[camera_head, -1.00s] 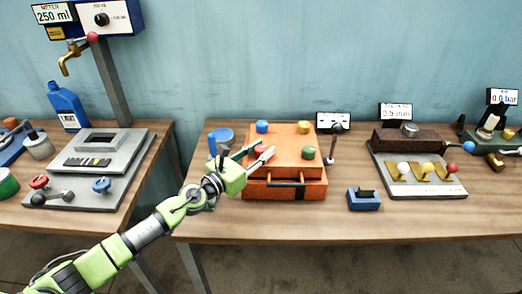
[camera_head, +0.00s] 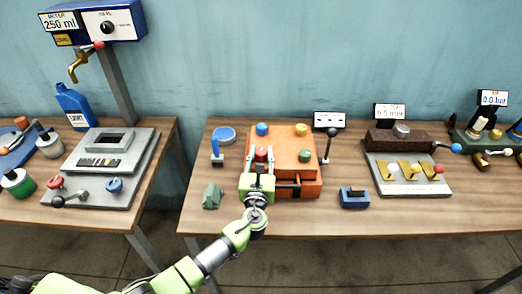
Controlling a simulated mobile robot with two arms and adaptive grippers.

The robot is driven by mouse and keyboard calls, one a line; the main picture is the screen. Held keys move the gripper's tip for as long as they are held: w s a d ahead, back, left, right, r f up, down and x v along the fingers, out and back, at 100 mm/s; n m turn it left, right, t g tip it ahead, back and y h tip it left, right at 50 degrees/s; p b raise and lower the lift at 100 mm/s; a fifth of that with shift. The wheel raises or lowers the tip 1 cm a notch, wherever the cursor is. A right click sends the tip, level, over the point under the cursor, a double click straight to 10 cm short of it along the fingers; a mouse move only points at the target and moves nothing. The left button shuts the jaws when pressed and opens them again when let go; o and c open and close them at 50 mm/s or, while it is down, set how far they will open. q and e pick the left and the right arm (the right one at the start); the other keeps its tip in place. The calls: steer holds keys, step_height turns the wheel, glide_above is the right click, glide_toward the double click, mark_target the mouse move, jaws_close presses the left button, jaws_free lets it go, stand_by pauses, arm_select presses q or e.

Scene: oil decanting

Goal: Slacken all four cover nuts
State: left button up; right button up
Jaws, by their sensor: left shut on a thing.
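An orange box with a flat cover (camera_head: 283,143) stands on the middle table. On its cover I see a blue nut (camera_head: 262,129) at back left, a yellow nut (camera_head: 301,130) at back right, a green nut (camera_head: 305,155) at front right and a red nut (camera_head: 261,154) at front left. My left gripper (camera_head: 262,158) reaches over the front edge of the box, its two fingers on either side of the red nut, shut on it. How loose each nut is cannot be told. My right gripper is not in view.
A lever (camera_head: 329,144) stands close by the box's right side. A blue block (camera_head: 354,197) lies at front right and a grey-green block (camera_head: 212,196) at front left.

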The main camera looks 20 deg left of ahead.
arm_select(q)
steer(key=n+g+y+b, duration=0.1)
steer(key=n+y, duration=0.1)
steer(key=y, duration=0.1)
steer(key=shift+n+y, duration=0.3)
steer(key=shift+y, duration=0.1)
steer(key=shift+r+g+y+b, duration=0.1)
steer(key=shift+g+y+b, duration=0.2)
steer(key=shift+g, duration=0.1)
steer(key=o, duration=1.1)
steer(key=shift+s, duration=0.1)
steer(key=v, duration=1.1)
steer(key=shift+s+d, duration=0.25)
steer(key=shift+s, duration=0.05)
